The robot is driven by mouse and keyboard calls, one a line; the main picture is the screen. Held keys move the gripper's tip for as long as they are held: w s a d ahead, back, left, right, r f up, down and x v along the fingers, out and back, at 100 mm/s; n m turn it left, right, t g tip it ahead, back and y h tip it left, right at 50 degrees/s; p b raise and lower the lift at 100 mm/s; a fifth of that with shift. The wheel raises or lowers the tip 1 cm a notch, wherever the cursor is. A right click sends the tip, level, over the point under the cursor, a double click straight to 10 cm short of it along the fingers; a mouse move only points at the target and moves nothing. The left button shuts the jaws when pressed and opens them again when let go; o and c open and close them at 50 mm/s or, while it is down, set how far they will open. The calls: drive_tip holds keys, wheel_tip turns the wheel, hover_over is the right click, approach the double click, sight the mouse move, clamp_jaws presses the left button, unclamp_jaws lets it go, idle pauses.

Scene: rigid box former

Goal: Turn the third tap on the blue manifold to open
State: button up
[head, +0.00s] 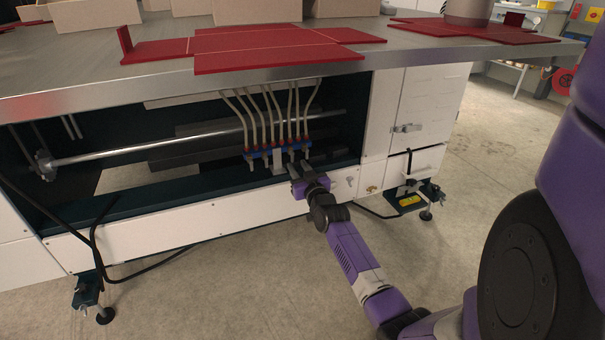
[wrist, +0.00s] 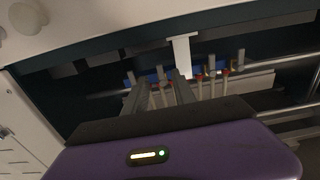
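The blue manifold (head: 262,154) is mounted under the table in the open machine bay, with pale hoses on red fittings and a row of small grey taps. It also shows in the wrist view (wrist: 151,79), partly hidden by my fingers. My gripper (head: 297,171) is just in front of the manifold's right part. In the wrist view my gripper (wrist: 158,84) has its two fingers apart, with one grey tap (wrist: 161,73) appearing between their tips. I cannot tell whether they touch it. Other grey taps (wrist: 212,62) stand beyond the white bracket. Lever angles are too small to read.
A white bracket (wrist: 182,57) stands right beside my right finger in the wrist view. The white lower panel (head: 215,222) and the table edge (head: 110,98) bound the bay. A metal rod (head: 150,148) runs across it. The floor (head: 250,290) in front is clear.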

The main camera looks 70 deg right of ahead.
drive_tip(key=v, duration=0.4)
drive_tip(key=shift+s+a+b, duration=0.15)
drive_tip(key=shift+b, duration=0.2)
idle(0.7)
